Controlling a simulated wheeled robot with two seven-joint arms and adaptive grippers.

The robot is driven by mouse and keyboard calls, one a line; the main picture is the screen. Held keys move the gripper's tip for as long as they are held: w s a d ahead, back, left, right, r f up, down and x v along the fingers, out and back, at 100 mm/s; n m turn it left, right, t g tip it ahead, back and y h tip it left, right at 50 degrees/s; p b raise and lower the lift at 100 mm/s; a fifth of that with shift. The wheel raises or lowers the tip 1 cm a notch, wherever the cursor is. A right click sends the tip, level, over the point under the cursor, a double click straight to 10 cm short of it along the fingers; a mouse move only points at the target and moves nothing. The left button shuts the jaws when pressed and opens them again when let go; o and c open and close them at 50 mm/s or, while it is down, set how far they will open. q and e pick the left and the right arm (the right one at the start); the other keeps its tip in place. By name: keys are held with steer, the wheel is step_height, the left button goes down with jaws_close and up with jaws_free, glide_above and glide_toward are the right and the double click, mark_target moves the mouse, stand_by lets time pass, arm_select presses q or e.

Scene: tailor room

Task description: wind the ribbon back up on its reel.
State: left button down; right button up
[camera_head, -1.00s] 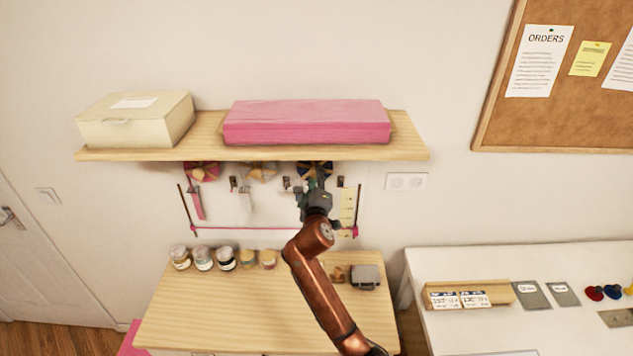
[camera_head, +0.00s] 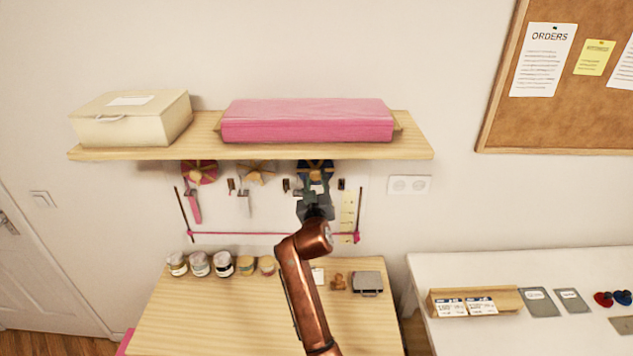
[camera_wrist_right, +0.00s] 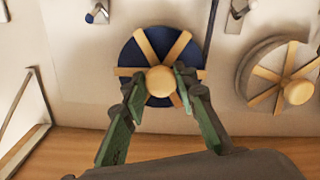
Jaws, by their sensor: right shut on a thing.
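A dark blue reel (camera_head: 306,166) with light wooden spokes is mounted on the wall under the shelf. It also shows in the right wrist view (camera_wrist_right: 137,55), with a round wooden knob (camera_wrist_right: 161,83) at its centre. My right gripper (camera_head: 316,187) is at the reel's front. In the right wrist view its green fingers (camera_wrist_right: 158,86) are on either side of the knob, shut on it. A thin dark strip (camera_wrist_right: 212,28) runs from the reel's edge; it may be the ribbon. My left gripper is not in view.
A beige reel (camera_head: 257,171) and a red-and-yellow reel (camera_head: 199,173) hang to the left. The shelf (camera_head: 250,153) is close above, holding a cream box (camera_head: 131,118) and a pink block (camera_head: 307,122). Jars (camera_head: 222,265) stand on the wooden table (camera_head: 240,310) below.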

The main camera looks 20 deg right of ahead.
steer(key=shift+f, duration=0.2)
stand_by(0.4)
steer(key=o, duration=1.1)
steer(key=shift+r, duration=0.1)
steer(key=shift+r, duration=0.2)
step_height(320, 180, up, 10)
steer(key=shift+f, duration=0.15)
